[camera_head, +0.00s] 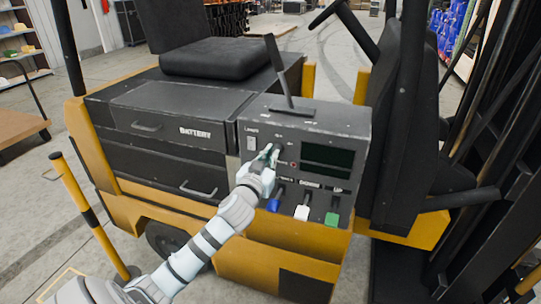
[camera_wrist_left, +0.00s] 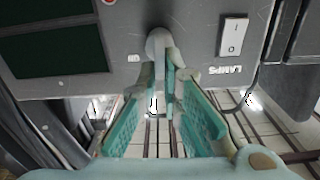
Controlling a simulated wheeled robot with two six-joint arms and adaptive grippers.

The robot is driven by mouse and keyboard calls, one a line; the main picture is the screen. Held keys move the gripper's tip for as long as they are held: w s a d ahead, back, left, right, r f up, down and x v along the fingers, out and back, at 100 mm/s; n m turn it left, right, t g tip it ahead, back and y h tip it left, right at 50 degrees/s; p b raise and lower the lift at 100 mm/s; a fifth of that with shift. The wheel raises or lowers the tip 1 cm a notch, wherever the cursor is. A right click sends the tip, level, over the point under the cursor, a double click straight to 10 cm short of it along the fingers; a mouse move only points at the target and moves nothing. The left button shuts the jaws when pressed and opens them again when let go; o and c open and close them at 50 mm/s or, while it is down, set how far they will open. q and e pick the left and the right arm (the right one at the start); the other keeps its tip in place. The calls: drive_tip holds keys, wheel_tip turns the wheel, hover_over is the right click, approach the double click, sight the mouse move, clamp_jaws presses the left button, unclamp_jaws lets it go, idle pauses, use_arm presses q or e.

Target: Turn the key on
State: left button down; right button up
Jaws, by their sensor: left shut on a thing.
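The grey key (camera_wrist_left: 158,42) sits on the dark control panel (camera_head: 262,122) of a yellow and black forklift. My left gripper (camera_head: 271,152) reaches up to the panel from the lower left. In the left wrist view its teal fingers (camera_wrist_left: 170,75) are closed around the key, and the fingertips cover part of it. The key's switch position cannot be read. A white rocker switch (camera_wrist_left: 233,37) marked lamps is beside the key. My right gripper is not in view.
A dark screen (camera_head: 327,158) is right of the gripper. Below it are levers with blue (camera_head: 273,205), white (camera_head: 301,212) and green (camera_head: 332,219) ends. A black lever (camera_head: 277,65) rises above the panel. A yellow and black post (camera_head: 82,205) stands left of my arm.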

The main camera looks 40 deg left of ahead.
use_arm(q)
drive_tip(key=shift+w+d+f+m+p, duration=0.15)
drive_tip(key=shift+m+p, duration=0.65)
drive_tip(key=shift+m, duration=1.05)
drive_tip(key=shift+d+f+m+p, duration=0.1)
drive_tip(key=shift+d+m+p, duration=0.2)
drive_tip(key=shift+m+p, duration=1.05)
drive_tip(key=shift+w+d+f+m+p, duration=0.1)
drive_tip(key=shift+d+f+m+p, duration=0.15)
drive_tip(key=shift+m, duration=2.05)
drive_tip(key=shift+r, duration=0.1)
drive_tip(key=c, duration=1.8)
unclamp_jaws()
drive_tip(key=shift+o, duration=0.2)
